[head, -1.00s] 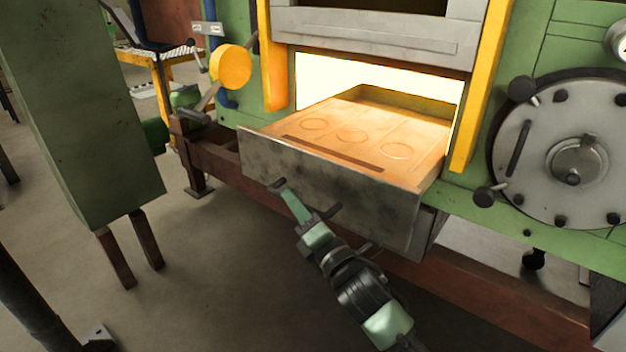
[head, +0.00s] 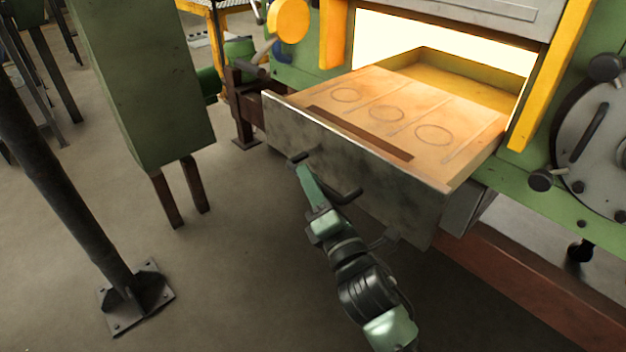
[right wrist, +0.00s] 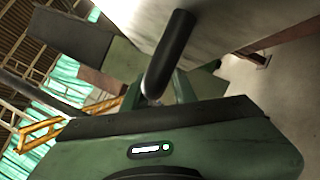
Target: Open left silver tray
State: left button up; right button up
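The silver tray (head: 350,160) is a wide drawer with a worn grey front, and it stands out of the glowing furnace opening. My left gripper is not in view.
A yellow post (head: 555,75) and a round grey furnace door (head: 600,150) are at the right. A green cabinet (head: 145,80) on brown legs and a dark column with a bolted foot (head: 137,297) stand left. The floor before the tray is clear.

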dwell(0.3)
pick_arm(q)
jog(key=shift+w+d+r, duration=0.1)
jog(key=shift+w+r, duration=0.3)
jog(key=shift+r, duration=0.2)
pick_arm(e)
jog(key=v, duration=0.7)
jog(key=shift+s, duration=0.4)
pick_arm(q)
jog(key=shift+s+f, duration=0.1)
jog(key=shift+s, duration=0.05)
pick_arm(e)
jog(key=shift+d, duration=0.15)
